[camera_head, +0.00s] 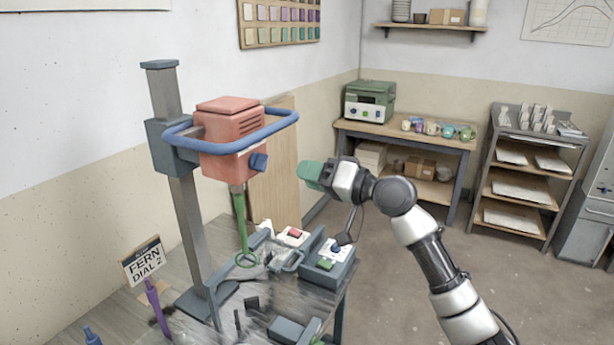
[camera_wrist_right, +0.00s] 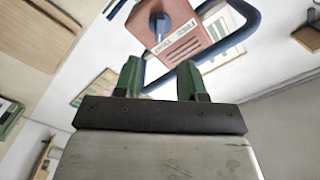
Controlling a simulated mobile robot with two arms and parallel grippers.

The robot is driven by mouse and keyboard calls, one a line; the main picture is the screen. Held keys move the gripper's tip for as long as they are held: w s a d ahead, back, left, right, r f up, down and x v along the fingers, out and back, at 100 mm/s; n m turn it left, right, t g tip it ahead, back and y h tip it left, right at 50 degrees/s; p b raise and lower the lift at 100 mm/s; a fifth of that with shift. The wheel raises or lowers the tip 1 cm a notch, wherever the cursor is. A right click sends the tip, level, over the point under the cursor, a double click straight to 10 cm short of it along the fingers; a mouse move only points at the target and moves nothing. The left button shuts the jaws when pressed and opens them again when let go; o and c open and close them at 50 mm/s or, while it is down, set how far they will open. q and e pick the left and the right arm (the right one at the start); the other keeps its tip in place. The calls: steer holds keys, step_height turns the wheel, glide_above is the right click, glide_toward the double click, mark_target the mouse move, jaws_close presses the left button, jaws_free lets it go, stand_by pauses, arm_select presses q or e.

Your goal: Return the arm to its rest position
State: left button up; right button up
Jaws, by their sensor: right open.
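My right arm comes in from the lower right in the head view. My right gripper (camera_head: 310,173) has green fingers and points left in mid-air, to the right of the red mixer head (camera_head: 222,158) and apart from it. In the right wrist view the two green fingers (camera_wrist_right: 159,78) stand apart with nothing between them. Beyond them the mixer head's red housing (camera_wrist_right: 185,45) shows a blue knob (camera_wrist_right: 159,24). My left gripper is not in view.
The mixer has a blue guard bar (camera_head: 277,124), a grey column (camera_head: 187,225) and a green stirrer (camera_head: 241,225). A control box (camera_head: 341,270) sits on the bench below my gripper. A "FERN DIAL 2" sign (camera_head: 142,260) stands left. Open floor (camera_head: 400,290) lies right.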

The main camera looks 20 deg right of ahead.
steer(key=w+d+f+m+h, duration=0.1)
steer(key=f+h, duration=0.1)
steer(key=f, duration=0.6)
steer(key=w+d+f+m+g+h, duration=0.1)
steer(key=d+f+h, duration=0.1)
steer(key=f, duration=0.7)
steer(key=w+d+f+m+h, duration=0.1)
steer(key=f+h, duration=0.1)
steer(key=f, duration=0.6)
steer(key=s+f+g+h, duration=0.2)
steer(key=s+f, duration=0.3)
steer(key=f, duration=0.7)
steer(key=s+f+g+h, duration=0.15)
steer(key=s+f, duration=0.25)
steer(key=f, duration=0.8)
steer(key=s+a+f+n+g+h, duration=0.1)
steer(key=s+a+f+n+g, duration=0.15)
steer(key=s+f, duration=1.05)
steer(key=s+a+f+n+g, duration=0.15)
steer(key=s+f+g, duration=0.25)
steer(key=s+f, duration=0.95)
steer(key=s+a+n+g, duration=0.2)
steer(key=s+a+n, duration=0.1)
steer(key=s, duration=1.7)
steer(key=shift+s+f, duration=0.15)
steer(key=shift+f, duration=0.05)
steer(key=shift+h, duration=0.25)
